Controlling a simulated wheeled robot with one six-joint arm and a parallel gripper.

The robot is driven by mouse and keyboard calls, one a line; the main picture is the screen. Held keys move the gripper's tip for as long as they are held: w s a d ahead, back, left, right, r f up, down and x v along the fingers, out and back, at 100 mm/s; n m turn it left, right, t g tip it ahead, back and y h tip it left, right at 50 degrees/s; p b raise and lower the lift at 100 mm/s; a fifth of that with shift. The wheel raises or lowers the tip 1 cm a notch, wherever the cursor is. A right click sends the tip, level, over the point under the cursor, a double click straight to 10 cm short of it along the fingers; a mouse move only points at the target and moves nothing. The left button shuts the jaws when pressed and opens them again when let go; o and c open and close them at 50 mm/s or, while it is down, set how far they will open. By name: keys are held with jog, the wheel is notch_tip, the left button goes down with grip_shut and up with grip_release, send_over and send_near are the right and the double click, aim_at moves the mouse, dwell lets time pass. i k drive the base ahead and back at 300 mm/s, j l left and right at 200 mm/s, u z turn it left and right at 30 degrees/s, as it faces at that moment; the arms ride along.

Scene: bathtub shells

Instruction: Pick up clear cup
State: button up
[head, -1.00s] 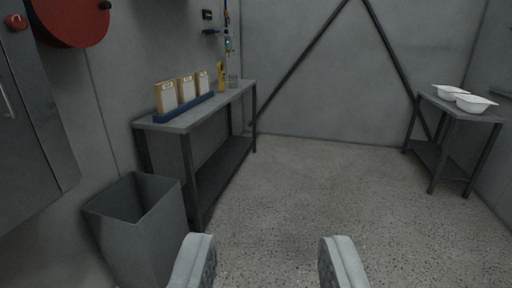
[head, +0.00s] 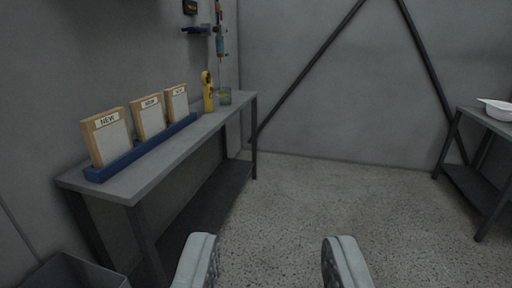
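The clear cup (head: 225,97) stands upright near the far end of the grey table (head: 150,178) along the left wall. It looks see-through and small, just right of a yellow tool (head: 208,93). My gripper (head: 270,262) is open and empty at the bottom of the picture, over the floor. It is well short of the cup and to the right of the table.
A blue tray (head: 105,171) with upright labelled boards lies on the table's near part. A grey bin (head: 75,274) stands at the lower left. White tub shells (head: 497,110) sit on another table (head: 478,117) at right. The speckled floor between is clear.

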aim_at(225, 92)
jog(key=i, duration=1.75)
jog(key=i+u, duration=0.15)
jog(key=i, duration=0.3)
jog(key=i+l+u, duration=0.2)
jog(key=i, duration=0.2)
jog(key=i+l+u, duration=0.15)
jog(key=i, duration=0.3)
jog(key=i+l+u, duration=0.2)
jog(key=i, duration=0.2)
